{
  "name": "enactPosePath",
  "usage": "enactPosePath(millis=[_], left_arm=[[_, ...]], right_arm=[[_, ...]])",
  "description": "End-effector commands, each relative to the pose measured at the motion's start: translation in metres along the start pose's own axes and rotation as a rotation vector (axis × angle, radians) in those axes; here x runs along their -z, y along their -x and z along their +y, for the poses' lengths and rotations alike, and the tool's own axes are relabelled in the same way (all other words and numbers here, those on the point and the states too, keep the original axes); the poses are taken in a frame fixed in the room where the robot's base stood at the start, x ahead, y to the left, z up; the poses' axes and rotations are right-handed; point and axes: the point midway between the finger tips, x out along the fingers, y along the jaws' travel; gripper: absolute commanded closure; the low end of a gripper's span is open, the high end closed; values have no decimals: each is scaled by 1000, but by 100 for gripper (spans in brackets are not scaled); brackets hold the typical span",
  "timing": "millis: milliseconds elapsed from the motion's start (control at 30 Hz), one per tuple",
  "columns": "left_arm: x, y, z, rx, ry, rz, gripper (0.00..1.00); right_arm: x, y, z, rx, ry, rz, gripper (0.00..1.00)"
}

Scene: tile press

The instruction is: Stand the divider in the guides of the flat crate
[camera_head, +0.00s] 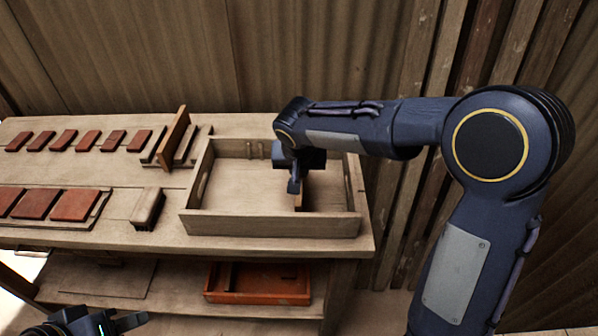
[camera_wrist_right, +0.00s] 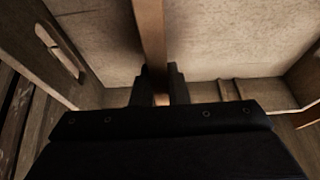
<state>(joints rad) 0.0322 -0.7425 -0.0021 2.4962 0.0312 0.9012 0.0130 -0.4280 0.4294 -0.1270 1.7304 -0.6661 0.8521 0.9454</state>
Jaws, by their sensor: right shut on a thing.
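The flat crate (camera_head: 273,226) is a pale wooden open box near the right end of the bench. Slim upright guides (camera_head: 262,150) show on its back wall; guides also show in the right wrist view (camera_wrist_right: 229,90). My right gripper (camera_head: 294,186) reaches down into the crate and is shut on the divider (camera_wrist_right: 151,30), a thin brown board seen edge-on between its fingers. In the head view the divider (camera_head: 299,202) is mostly hidden by my gripper and arm. I cannot tell whether it touches the floor or guides. My left gripper (camera_head: 128,321) is low at the lower left, away from the crate, partly cut off.
Another brown board (camera_head: 174,136) stands in a slotted holder left of the crate. A small block (camera_head: 148,208) sits beside the crate. Several red tiles (camera_head: 70,205) lie in rows at left. An orange tray (camera_head: 258,283) is on the lower shelf.

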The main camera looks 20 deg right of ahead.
Motion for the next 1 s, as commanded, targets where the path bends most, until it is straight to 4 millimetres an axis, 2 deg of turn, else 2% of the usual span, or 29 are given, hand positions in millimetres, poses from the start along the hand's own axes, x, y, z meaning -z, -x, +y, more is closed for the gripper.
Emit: enactPosePath(millis=[100, 433, 467, 633, 1000], left_arm=[[0, 0, 0, 0, 0, 0, 64], [-2, -4, -2, 0, 0, 0, 64], [-2, -4, -2, 0, 0, 0, 64], [-2, -3, -1, 0, 0, 0, 64], [1, 1, 0, 0, 0, 0, 64]], right_arm=[[-3, -7, 0, 1, 0, -1, 100], [-4, -10, 0, 1, 0, 1, 100], [-4, -10, 0, 1, 0, 1, 85], [-4, -9, 0, 1, 0, 1, 64], [-2, -2, 0, 2, 0, 2, 64]])
